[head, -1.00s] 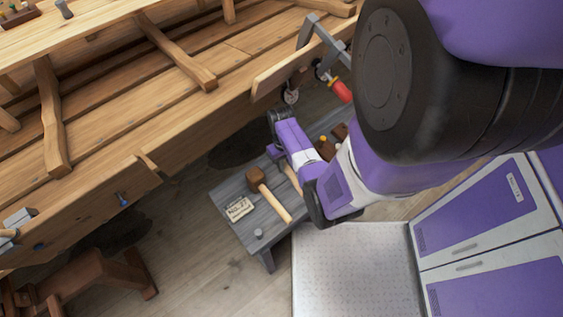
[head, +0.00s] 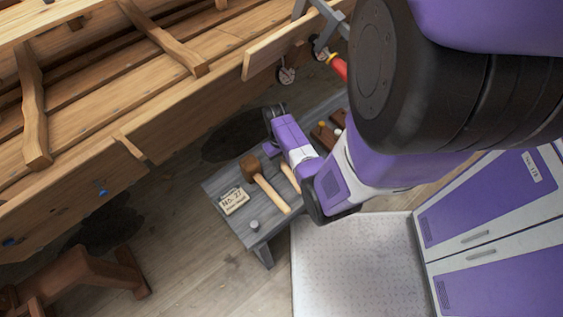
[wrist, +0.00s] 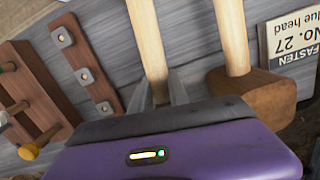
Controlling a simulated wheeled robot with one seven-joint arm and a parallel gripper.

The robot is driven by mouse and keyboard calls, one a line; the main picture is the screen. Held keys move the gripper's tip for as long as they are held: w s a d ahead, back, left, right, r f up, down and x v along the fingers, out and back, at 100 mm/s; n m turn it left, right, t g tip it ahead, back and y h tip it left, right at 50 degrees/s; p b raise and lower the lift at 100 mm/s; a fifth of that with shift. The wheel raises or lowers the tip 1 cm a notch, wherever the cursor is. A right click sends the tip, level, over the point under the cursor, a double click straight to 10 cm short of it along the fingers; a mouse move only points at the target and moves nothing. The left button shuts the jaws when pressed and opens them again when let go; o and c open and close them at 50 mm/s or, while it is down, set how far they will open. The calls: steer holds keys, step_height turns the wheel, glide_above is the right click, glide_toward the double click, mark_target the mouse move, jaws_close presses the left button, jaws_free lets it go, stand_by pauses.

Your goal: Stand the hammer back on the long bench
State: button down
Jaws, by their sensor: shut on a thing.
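The hammer's pale wooden handle (wrist: 148,40) runs between the grey fingers of my gripper (wrist: 157,95) in the wrist view. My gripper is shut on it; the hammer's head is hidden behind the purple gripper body. In the head view a short part of this handle (head: 290,177) shows beside my arm, over the long grey bench (head: 225,180). The rest of the hammer and my fingertips are hidden there. I cannot tell whether the hammer touches the bench. A brown-headed mallet (head: 262,178) lies on the bench beside it; it also shows in the wrist view (wrist: 262,101).
A "No. 27" card (head: 233,201) and a small grey cylinder (head: 254,225) are on the bench's near end. A peg rack (wrist: 30,90) and a bolted brown strip (wrist: 85,60) lie farther along. The wooden hull (head: 190,110) stands close behind; a brown trestle (head: 85,268) stands left.

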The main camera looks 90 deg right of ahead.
steer(key=shift+f+b, duration=0.3)
steer(key=shift+f, duration=0.1)
stand_by(0.3)
steer(key=c, duration=1.2)
jaws_free()
step_height(320, 180, up, 8)
steer(key=p, duration=0.8)
